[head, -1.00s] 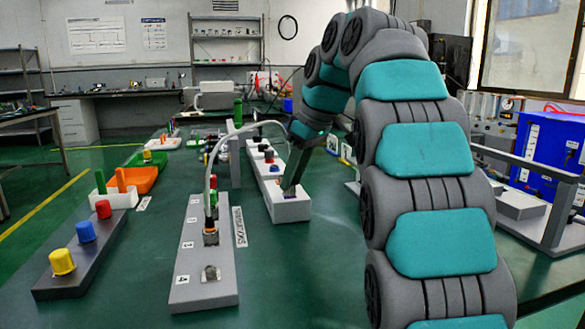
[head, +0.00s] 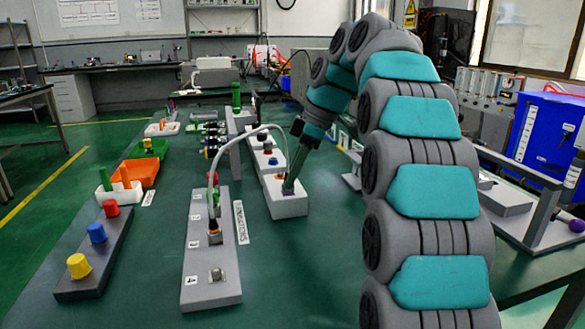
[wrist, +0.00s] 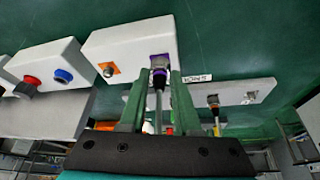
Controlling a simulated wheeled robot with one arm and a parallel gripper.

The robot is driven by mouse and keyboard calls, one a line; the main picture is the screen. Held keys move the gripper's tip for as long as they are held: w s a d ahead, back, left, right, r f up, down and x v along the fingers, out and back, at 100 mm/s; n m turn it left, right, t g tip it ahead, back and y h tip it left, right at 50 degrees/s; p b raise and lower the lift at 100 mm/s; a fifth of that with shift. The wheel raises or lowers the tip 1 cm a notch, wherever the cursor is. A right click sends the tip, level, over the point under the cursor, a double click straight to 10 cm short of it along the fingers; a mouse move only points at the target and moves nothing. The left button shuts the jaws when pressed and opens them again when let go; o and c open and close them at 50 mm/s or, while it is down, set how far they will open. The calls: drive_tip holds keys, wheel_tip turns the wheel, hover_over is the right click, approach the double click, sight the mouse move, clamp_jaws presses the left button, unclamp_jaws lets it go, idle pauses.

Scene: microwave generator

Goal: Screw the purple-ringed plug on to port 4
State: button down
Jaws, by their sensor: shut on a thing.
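The purple-ringed plug (wrist: 159,64) sits at a white block (wrist: 105,48), with its grey cable running back between my fingers. My gripper (wrist: 159,82) is shut on it, a green finger on each side. In the head view my gripper (head: 288,187) reaches down to the nearest white block (head: 287,206), and the fingers mostly hide the plug. Port 4 (head: 217,275) is the bare metal port at the near end of the grey port strip (head: 212,295). An orange-ringed plug (head: 215,234) with a cable stands at port 3.
A dark strip with yellow (head: 79,265), blue (head: 97,232) and red caps stands to the left. An arched pale cable (head: 222,150) rises over the port strip. Orange (head: 142,171) and green trays lie farther back. The table between the port strip and dark strip is clear.

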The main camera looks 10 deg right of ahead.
idle(0.4)
drive_tip(key=c, duration=0.6)
unclamp_jaws()
